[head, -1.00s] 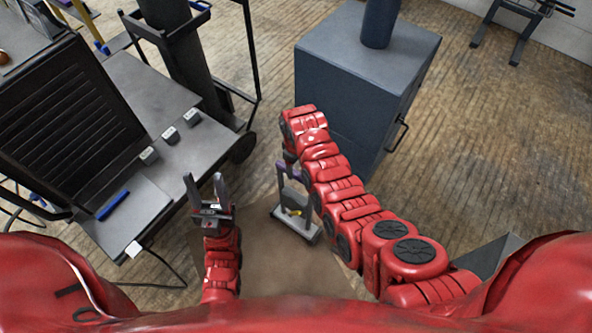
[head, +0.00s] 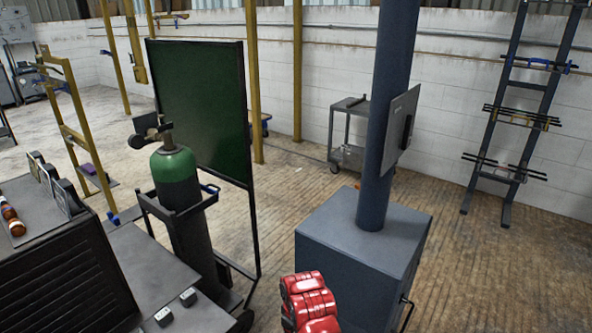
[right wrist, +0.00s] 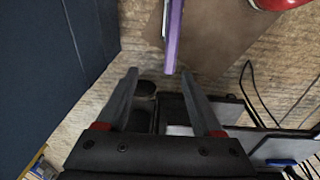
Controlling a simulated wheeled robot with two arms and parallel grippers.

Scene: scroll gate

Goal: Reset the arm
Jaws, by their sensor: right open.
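My right gripper (right wrist: 160,103) shows in the right wrist view with its two grey fingers spread apart. Nothing is between the fingers. A purple bar (right wrist: 173,35) with a pale edge stands beyond the fingertips, apart from them. In the head view only a red upper part of my right arm (head: 308,300) shows at the bottom edge, and its gripper is out of frame there. My left gripper is not in either current view.
A blue-grey cabinet (head: 350,255) with a post (head: 385,110) stands just beyond my right arm. A dark workbench (head: 165,270) is at the left, with a green-topped gas cylinder (head: 175,175) on a cart behind it. Wooden floor (head: 470,270) at the right is clear.

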